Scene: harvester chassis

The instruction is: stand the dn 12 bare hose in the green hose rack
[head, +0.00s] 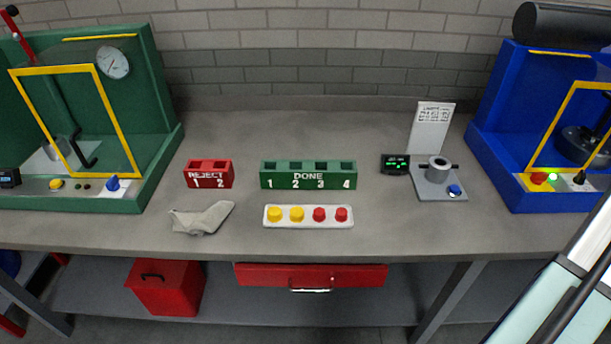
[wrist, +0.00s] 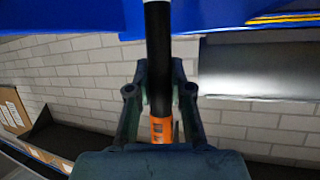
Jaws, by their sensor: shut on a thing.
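The green hose rack (head: 308,178) stands in the middle of the bench in the head view. It is marked DONE, with several numbered square openings in a row; no hose stands up out of them. In the wrist view my gripper (wrist: 161,80) is shut on a black hose (wrist: 158,32) with an orange band (wrist: 162,129) low on it. The hose runs upright in that picture and its upper end is cut off by the frame. I cannot read its size. My gripper and the hose do not show in the head view.
A red REJECT rack (head: 208,180) stands left of the green rack. A capped tray (head: 308,224) and a grey cloth (head: 201,218) lie in front. A gauge stand (head: 437,180) is to the right. Green (head: 140,110) and blue (head: 497,120) machines flank the bench.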

